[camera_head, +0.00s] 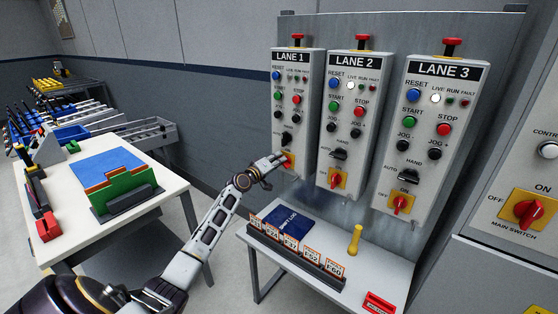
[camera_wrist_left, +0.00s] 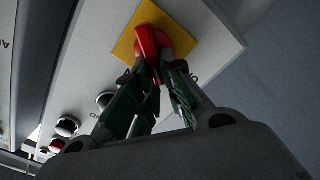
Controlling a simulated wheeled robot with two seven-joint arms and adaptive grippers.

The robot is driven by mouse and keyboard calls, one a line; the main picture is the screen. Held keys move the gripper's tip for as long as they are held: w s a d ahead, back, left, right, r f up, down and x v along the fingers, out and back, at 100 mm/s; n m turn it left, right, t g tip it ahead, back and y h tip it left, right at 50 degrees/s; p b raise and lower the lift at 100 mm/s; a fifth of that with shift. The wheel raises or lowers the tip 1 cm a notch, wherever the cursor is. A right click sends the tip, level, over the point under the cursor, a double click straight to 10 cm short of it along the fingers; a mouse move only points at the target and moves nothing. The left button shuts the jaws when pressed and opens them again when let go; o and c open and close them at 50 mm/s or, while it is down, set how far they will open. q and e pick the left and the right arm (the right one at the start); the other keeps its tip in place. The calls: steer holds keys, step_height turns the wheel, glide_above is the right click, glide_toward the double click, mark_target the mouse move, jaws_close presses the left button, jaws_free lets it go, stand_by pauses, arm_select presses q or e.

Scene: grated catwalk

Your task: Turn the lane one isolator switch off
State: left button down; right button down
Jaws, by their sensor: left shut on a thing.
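The lane one panel (camera_head: 296,75) is the leftmost of three grey control boxes. Its isolator switch (camera_head: 289,161) is a red rotary knob on a yellow plate at the bottom of the box, mostly covered by my gripper in the head view. My left gripper (camera_head: 279,163) is at that knob. In the left wrist view the fingers (camera_wrist_left: 158,85) are closed on the red knob (camera_wrist_left: 150,43), with the yellow plate (camera_wrist_left: 183,42) behind it. The knob's exact angle is hard to tell. My right gripper is not in view.
The lane two panel (camera_head: 352,70) and lane three panel (camera_head: 441,90) stand close to the right. A low table (camera_head: 375,283) below holds a tag rack (camera_head: 290,252), a blue shift log (camera_head: 287,222) and a yellow handle (camera_head: 355,240). A white table (camera_head: 165,195) stands at left.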

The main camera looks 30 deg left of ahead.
arm_select(q)
steer(key=shift+a+f+n+p, duration=0.1)
steer(key=shift+f+n+p, duration=0.15)
steer(key=shift+n, duration=1)
steer(key=shift+a+f+n+p, duration=0.1)
steer(key=shift+f+n+p, duration=0.15)
steer(key=shift+n, duration=0.95)
steer(key=shift+a+f+n+p, duration=0.1)
steer(key=shift+f+n+p, duration=0.15)
steer(key=shift+n, duration=1)
steer(key=c, duration=1.5)
jaws_free()
steer(key=shift+s+a, duration=0.2)
steer(key=shift+s, duration=2.8)
steer(key=shift+s+a, duration=0.2)
steer(key=shift+s, duration=2.75)
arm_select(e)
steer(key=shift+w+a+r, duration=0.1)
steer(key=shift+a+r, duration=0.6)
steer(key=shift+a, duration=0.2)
